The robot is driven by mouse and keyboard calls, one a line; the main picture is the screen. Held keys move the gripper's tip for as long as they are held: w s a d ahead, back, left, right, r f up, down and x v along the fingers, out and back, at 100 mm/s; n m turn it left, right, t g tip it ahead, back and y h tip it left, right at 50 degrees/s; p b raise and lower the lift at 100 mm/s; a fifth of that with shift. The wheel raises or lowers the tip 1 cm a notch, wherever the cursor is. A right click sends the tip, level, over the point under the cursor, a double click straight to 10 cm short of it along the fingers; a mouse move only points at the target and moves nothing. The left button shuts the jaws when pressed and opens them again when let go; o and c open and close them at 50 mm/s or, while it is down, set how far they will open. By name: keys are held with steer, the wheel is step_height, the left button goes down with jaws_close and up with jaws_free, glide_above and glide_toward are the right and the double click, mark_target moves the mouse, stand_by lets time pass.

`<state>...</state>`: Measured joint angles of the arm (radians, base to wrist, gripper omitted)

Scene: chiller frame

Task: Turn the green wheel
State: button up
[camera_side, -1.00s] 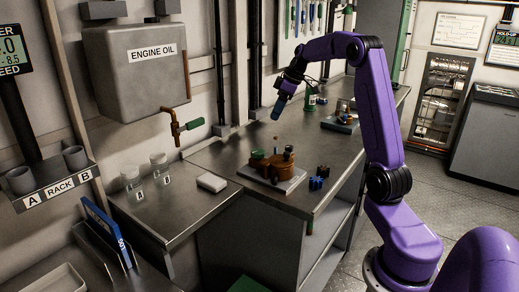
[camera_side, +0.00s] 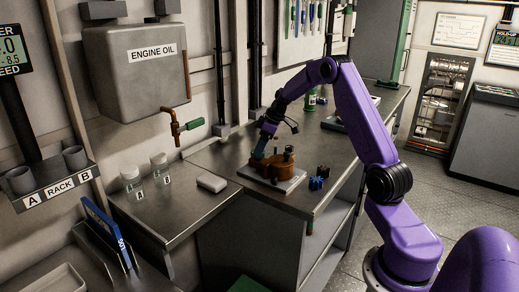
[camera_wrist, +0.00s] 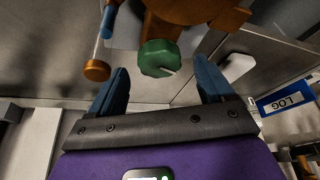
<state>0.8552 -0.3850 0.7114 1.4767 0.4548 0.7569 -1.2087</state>
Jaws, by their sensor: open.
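The green wheel (camera_wrist: 160,58) sits on the end of a copper-brown fitting (camera_wrist: 165,30) in the wrist view, with a short pale mark on its face. My gripper (camera_wrist: 162,72) is open, one blue finger on each side of the wheel, with gaps between. I cannot tell whether the fingertips reach its depth. In the side view my gripper (camera_side: 257,158) is down at the brown valve body (camera_side: 276,167), which stands on a light plate (camera_side: 272,179) on the metal bench. The wheel is hidden there behind my gripper.
A thin rod with a copper knob (camera_wrist: 97,70) stands left of the fingers. Dark blue parts (camera_side: 318,182) lie right of the plate. A white block (camera_side: 212,183) and glass jars (camera_side: 160,167) stand left. The oil tap's green handle (camera_side: 194,124) juts from the wall.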

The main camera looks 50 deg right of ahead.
steer(key=shift+x, duration=0.95)
steer(key=c, duration=1)
steer(key=shift+c, duration=0.2)
steer(key=shift+m, duration=0.3)
